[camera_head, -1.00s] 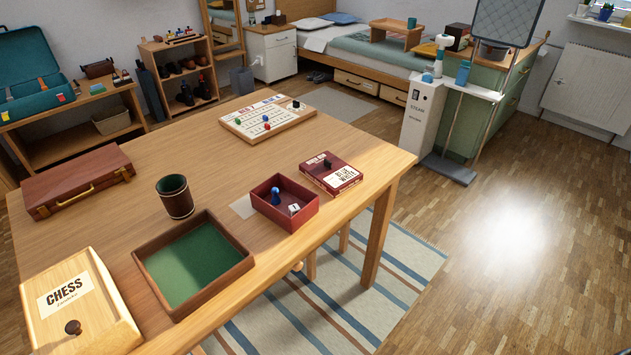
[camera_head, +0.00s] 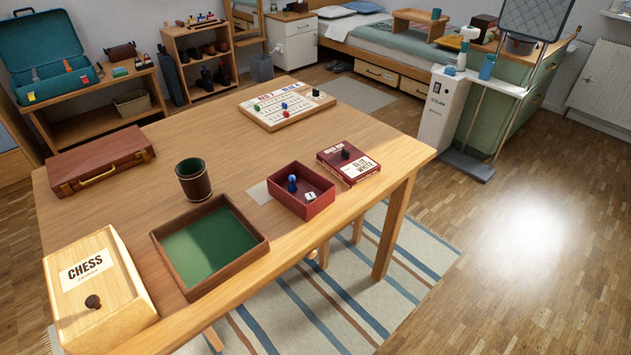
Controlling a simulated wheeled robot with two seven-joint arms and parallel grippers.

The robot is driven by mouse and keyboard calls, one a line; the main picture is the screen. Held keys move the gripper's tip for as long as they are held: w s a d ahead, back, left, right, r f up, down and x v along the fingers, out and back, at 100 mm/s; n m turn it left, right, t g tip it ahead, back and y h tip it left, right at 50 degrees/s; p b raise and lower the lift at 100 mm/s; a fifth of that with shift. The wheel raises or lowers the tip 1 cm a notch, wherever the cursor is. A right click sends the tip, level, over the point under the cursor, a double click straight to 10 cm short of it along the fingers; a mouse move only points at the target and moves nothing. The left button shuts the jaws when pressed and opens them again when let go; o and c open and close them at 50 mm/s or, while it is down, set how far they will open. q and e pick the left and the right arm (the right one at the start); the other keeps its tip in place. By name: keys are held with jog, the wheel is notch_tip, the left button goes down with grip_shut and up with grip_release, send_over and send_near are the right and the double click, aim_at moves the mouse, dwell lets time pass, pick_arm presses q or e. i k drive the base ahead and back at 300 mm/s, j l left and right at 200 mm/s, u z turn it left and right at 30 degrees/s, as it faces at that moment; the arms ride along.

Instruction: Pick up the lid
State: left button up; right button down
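A pale wooden box marked CHESS (camera_head: 122,258) sits at the table's front left. Its top, with a dark round knob (camera_head: 93,301), looks like a lid and is on the box. A flat dark red piece marked BLUE WHITE (camera_head: 360,170) lies on the table at the right, with a small black piece (camera_head: 346,153) on it. I cannot tell whether it is a lid or a closed box. An open dark red box (camera_head: 318,206) stands beside it, holding a blue pawn (camera_head: 292,183) and a white die (camera_head: 310,195). Neither gripper is in view.
On the wooden table (camera_head: 240,145) are a green-lined tray (camera_head: 262,250), a dark dice cup (camera_head: 194,181), a brown case (camera_head: 100,161) and a game board (camera_head: 287,107). The middle is partly clear. A striped rug (camera_head: 410,262) and open floor lie to the right.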

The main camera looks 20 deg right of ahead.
aim_at(348, 164)
jog(key=i+l+u, duration=0.15)
jog(key=l, duration=0.4)
jog(key=i+l+u, duration=0.15)
jog(key=l, duration=0.4)
jog(key=l+u, duration=0.15)
jog(key=l, duration=0.4)
